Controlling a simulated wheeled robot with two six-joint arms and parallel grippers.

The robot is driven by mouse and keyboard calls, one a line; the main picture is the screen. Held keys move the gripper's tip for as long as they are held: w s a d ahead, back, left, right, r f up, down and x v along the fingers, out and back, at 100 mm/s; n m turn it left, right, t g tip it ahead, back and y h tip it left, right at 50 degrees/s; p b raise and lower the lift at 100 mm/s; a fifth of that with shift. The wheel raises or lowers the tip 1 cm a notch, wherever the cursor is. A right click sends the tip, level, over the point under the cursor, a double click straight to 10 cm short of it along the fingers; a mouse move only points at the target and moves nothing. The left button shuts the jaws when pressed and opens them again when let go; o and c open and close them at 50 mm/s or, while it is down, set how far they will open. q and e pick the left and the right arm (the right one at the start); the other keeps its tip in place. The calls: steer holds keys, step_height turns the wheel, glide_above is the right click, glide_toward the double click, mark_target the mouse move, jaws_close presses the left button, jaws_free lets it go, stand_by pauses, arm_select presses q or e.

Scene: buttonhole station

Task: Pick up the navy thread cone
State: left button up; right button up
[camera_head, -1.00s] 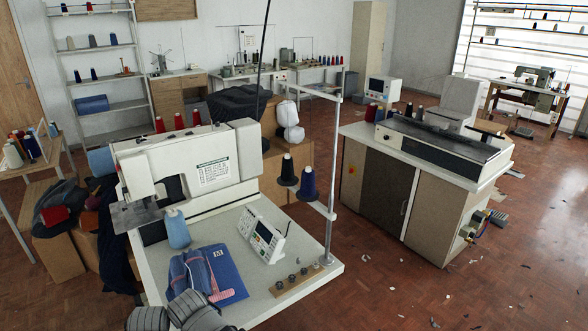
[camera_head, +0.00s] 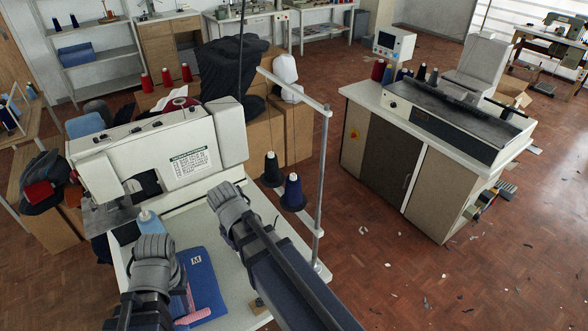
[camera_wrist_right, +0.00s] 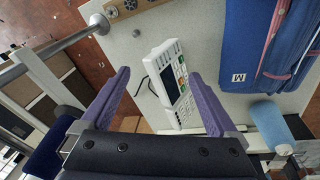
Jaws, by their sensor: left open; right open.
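The navy thread cone (camera_head: 293,193) stands upright on the stand's arm, beside a black cone (camera_head: 271,170). In the right wrist view a dark navy shape at the lower left looks like the navy cone (camera_wrist_right: 43,156). My right gripper (camera_head: 228,192) is over the machine table, left of the cones and apart from them. In its wrist view, its purple fingers (camera_wrist_right: 160,74) are spread and empty, with the control panel (camera_wrist_right: 172,82) beyond them. My left gripper (camera_head: 155,246) is open, in front of the light blue cone (camera_head: 149,222), partly hiding it.
The grey stand pole (camera_head: 321,190) rises just right of the cones. The buttonhole machine (camera_head: 170,155) stands behind my grippers. A blue folded garment (camera_head: 203,285) lies on the white table. A cabinet (camera_head: 385,165) stands right, across open floor.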

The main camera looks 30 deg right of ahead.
mark_target(291, 176)
steer(key=w+d+r+m+p, duration=0.2)
steer(key=d+r+p, duration=0.1)
steer(key=d+r, duration=0.1)
steer(key=w+d+r+m+h+p, duration=0.1)
steer(key=w+d+r+m+p, duration=0.1)
steer(key=d+r, duration=0.3)
steer(key=w+d+r+m+t+p, duration=0.1)
steer(key=w+d+r+m+p, duration=0.1)
steer(key=d+r+m+p, duration=0.2)
steer(key=shift+d+r+h+p, duration=0.2)
steer(key=shift+d+r+p, duration=0.1)
steer(key=shift+d, duration=0.55)
steer(key=shift+d+r+h+p, duration=0.2)
steer(key=shift+d+p, duration=0.05)
steer(key=shift+d, duration=0.6)
arm_select(q)
step_height(291, 176, up, 13)
arm_select(e)
steer(key=shift+w+d+r+m, duration=0.1)
steer(key=shift+d+m, duration=0.2)
steer(key=shift+d, duration=0.2)
steer(key=shift+b+x, duration=0.95)
steer(key=shift+x, duration=0.1)
steer(key=b+x, duration=0.5)
steer(key=x, duration=0.1)
arm_select(q)
step_height(291, 176, down, 7)
arm_select(e)
steer(key=shift+r, duration=0.15)
